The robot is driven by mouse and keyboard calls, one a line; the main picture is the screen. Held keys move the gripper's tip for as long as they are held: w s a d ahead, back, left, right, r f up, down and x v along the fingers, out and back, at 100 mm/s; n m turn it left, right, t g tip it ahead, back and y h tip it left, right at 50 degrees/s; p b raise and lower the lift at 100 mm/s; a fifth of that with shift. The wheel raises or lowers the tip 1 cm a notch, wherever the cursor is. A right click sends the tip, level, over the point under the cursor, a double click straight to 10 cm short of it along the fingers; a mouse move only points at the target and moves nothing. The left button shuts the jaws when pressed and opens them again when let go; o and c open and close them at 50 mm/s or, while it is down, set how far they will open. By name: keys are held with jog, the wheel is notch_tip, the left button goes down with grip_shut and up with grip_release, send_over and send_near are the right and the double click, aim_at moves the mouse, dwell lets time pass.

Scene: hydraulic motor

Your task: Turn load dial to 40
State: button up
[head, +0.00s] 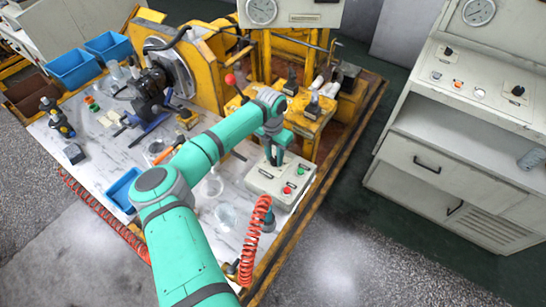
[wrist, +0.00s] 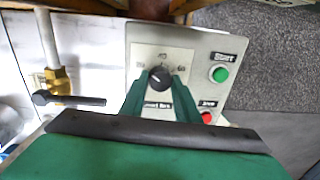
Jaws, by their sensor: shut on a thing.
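The load dial (wrist: 159,78) is a black round knob on the light face of a control box (wrist: 210,45). In the wrist view, "40" is printed above the knob, with a mark to its left and what looks like "60" to its right. The knob's exact pointer direction is too small to read surely. My gripper (wrist: 160,90) is shut on the dial, its green fingers on either side of it. In the head view my gripper (head: 273,153) reaches down onto the control box (head: 262,186) and hides the dial.
A green Start button (wrist: 220,74) and a red button (wrist: 206,117) sit close to the right finger. A brass valve with a black lever (wrist: 68,99) stands to the left. In the head view, a red coiled hose (head: 254,235) hangs near the box.

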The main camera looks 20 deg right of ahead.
jog(key=m, duration=0.5)
jog(key=shift+m, duration=0.3)
jog(key=m, duration=0.4)
jog(key=shift+d+m+y, duration=0.1)
jog(key=shift+m+y, duration=0.2)
jog(key=shift+m, duration=0.1)
jog(key=shift+s, duration=0.1)
jog(key=o, duration=1)
jog(key=shift+o, duration=0.2)
